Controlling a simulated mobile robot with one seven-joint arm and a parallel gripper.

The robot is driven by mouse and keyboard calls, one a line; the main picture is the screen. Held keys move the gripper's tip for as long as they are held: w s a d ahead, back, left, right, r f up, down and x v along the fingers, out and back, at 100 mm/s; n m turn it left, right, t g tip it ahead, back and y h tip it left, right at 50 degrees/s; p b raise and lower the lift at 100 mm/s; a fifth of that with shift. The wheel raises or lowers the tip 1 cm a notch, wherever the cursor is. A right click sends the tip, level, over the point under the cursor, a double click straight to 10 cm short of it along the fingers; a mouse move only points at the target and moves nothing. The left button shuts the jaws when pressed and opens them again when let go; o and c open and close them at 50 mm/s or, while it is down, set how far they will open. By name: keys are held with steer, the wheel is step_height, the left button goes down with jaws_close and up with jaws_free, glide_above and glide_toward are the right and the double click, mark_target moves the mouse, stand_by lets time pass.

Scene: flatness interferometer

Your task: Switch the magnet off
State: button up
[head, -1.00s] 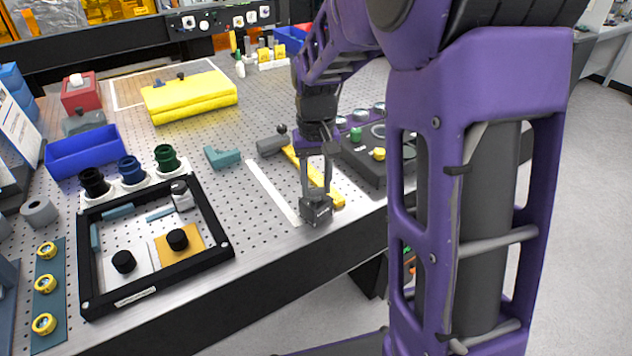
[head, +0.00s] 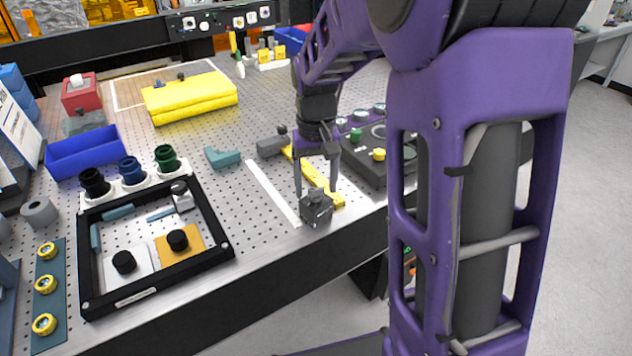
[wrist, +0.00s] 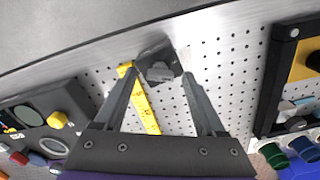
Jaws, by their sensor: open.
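The magnet appears to be the dark grey block (head: 316,211) with a small knob or lever on top, standing near the table's front edge. It also shows in the wrist view as a dark block (wrist: 159,66) with a grey lever across it. My gripper (head: 315,190) is open and empty just above the block, with a finger to either side of its top. In the wrist view my gripper's fingertips (wrist: 156,70) are spread wide around the block, apart from it. Which way the lever is set I cannot tell.
A yellow ruler-like strip (head: 315,177) lies right behind the block. A dark control box (head: 375,160) with coloured knobs is to the right. A black frame (head: 215,216) with small parts stands at left. Perforated tabletop between frame and block is mostly clear.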

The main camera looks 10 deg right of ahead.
mark_target(316, 188)
steer(key=shift+r, duration=0.1)
step_height(316, 188, up, 17)
steer(key=p, duration=0.2)
steer(key=shift+r, duration=0.15)
